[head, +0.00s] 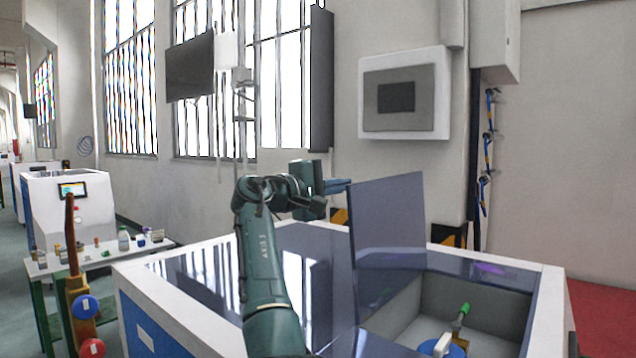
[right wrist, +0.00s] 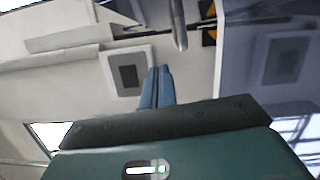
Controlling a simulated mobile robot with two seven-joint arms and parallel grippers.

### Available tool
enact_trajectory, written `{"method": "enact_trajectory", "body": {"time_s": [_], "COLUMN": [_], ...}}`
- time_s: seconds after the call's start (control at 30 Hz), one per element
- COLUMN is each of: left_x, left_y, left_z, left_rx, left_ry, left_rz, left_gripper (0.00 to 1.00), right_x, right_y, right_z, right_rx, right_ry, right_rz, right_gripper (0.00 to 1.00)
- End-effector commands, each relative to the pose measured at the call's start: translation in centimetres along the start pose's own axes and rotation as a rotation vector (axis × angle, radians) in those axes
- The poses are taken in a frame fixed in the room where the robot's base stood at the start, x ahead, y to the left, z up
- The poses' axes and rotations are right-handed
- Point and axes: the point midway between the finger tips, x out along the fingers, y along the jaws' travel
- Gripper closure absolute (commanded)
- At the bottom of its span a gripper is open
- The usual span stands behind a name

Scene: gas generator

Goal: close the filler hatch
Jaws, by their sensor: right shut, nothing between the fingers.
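The filler hatch (head: 390,235) is a bluish see-through panel standing open, nearly upright, on top of the machine. The opening (head: 400,318) beside it shows a grey well with a green-handled fitting (head: 460,318) inside. My right gripper (head: 345,184) is shut and empty, level with the hatch's upper left edge, on its left side. I cannot tell whether it touches the panel. In the right wrist view the closed blue fingers (right wrist: 157,88) point at the wall, with a bluish panel (right wrist: 265,60), likely the hatch, to their right. My left gripper is not in view.
The machine's glossy top (head: 205,275) lies left of the hatch. A wall box (head: 405,92) with a dark screen hangs behind. A table (head: 100,258) with small bottles and parts stands at left. A brown post (head: 75,265) with blue and red discs stands in front.

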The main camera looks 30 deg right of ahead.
Motion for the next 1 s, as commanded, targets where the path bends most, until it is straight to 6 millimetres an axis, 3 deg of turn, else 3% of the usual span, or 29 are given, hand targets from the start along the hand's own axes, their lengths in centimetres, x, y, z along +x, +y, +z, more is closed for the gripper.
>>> {"method": "enact_trajectory", "body": {"time_s": [0.03,0.4,1.0], "left_x": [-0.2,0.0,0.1], "left_y": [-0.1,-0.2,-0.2], "left_z": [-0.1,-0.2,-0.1], "left_rx": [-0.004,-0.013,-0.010], "left_ry": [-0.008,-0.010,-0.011], "left_rz": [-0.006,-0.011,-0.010], "left_gripper": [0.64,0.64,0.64], "right_x": [1.2,1.6,2.0], "right_y": [0.3,0.0,0.0], "right_z": [0.1,3.5,4.2], "right_rx": [-0.001,0.000,0.025], "right_ry": [-0.003,0.002,0.001], "right_rz": [-0.002,0.000,-0.006], "right_gripper": [1.00,1.00,1.00]}}
